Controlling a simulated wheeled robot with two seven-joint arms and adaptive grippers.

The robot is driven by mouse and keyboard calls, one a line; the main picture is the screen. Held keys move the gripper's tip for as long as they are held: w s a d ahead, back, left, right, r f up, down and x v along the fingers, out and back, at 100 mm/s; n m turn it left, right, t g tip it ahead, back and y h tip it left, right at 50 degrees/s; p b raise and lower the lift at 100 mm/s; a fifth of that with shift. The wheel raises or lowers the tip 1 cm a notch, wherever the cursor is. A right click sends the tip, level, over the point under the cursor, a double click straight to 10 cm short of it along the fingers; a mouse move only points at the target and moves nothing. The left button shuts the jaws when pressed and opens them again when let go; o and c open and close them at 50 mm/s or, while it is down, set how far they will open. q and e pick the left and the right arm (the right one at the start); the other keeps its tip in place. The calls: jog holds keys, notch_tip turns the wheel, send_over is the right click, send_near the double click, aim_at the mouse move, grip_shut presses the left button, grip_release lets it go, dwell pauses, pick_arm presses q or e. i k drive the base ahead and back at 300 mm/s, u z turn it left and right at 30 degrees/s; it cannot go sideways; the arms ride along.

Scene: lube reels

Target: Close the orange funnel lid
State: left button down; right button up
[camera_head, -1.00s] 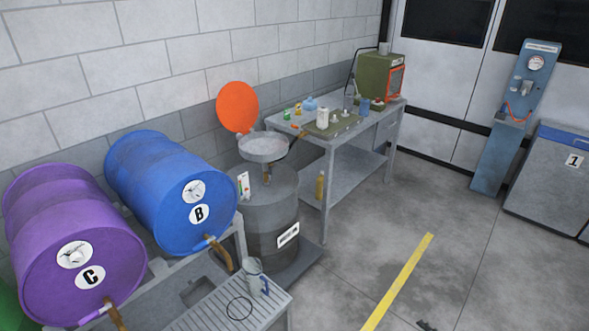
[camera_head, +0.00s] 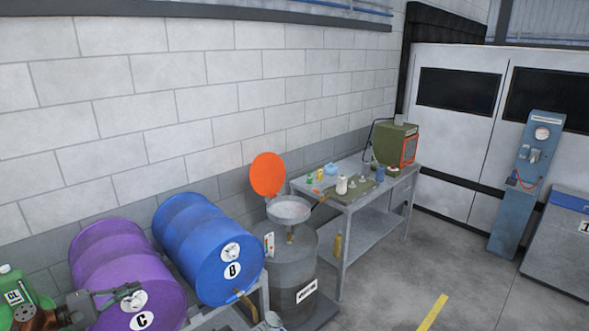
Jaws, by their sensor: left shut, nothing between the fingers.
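The orange funnel lid (camera_head: 267,174) stands upright, open, at the back edge of the round grey funnel pan (camera_head: 289,210). The funnel sits on top of a dark grey drum (camera_head: 285,268) near the middle of the view. My left gripper (camera_head: 134,293) shows at the lower left, in front of the purple drum. It is shut and empty, well apart from the lid and to the left of it. My right gripper is not in view.
A blue drum B (camera_head: 205,245) and a purple drum C (camera_head: 118,262) lie on their sides left of the funnel. A green container (camera_head: 14,290) is at the far left. A workbench (camera_head: 372,190) with small items stands right of the funnel. Open floor lies at the lower right.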

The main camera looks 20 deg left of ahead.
aim_at(268, 171)
jog(key=z, duration=0.75)
jog(key=i, duration=1.6)
jog(key=u, duration=0.3)
jog(key=i, duration=0.65)
jog(key=u, duration=0.95)
jog(key=i, duration=2.2)
jog(key=u, duration=0.1)
